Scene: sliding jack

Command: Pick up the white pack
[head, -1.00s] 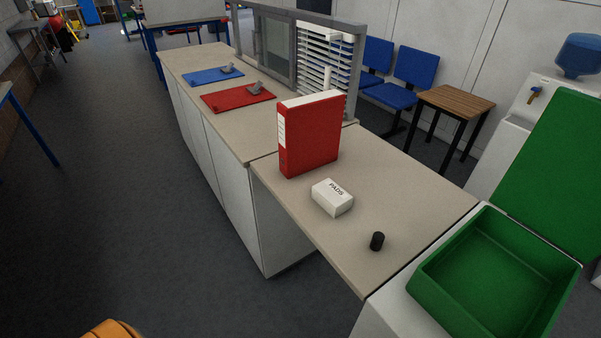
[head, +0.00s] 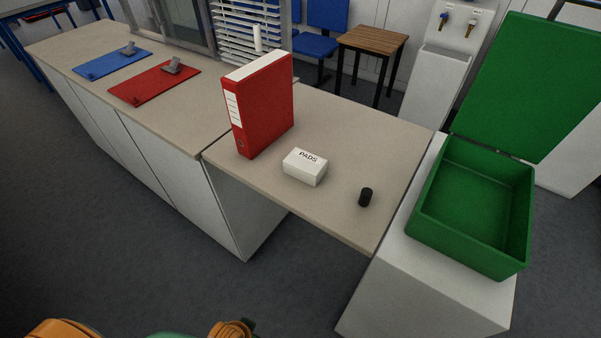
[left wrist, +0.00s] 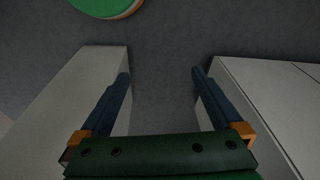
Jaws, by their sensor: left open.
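The white pack (head: 305,167), marked PADS, lies on the beige counter (head: 330,215) in the head view, just right of an upright red binder. My left gripper (left wrist: 160,75) is open and empty in the left wrist view, with its two dark fingers spread over grey floor between white cabinet sides. The pack does not show in that view. In the head view only orange and green parts of my own body show at the bottom edge, apart from the pack. My right gripper is not in view.
The red binder (head: 262,105) stands close to the pack's left. A small black cylinder (head: 365,197) stands to its right. An open green box (head: 472,205) sits on a white cabinet at the right. Blue (head: 112,64) and red (head: 153,83) mats lie farther left.

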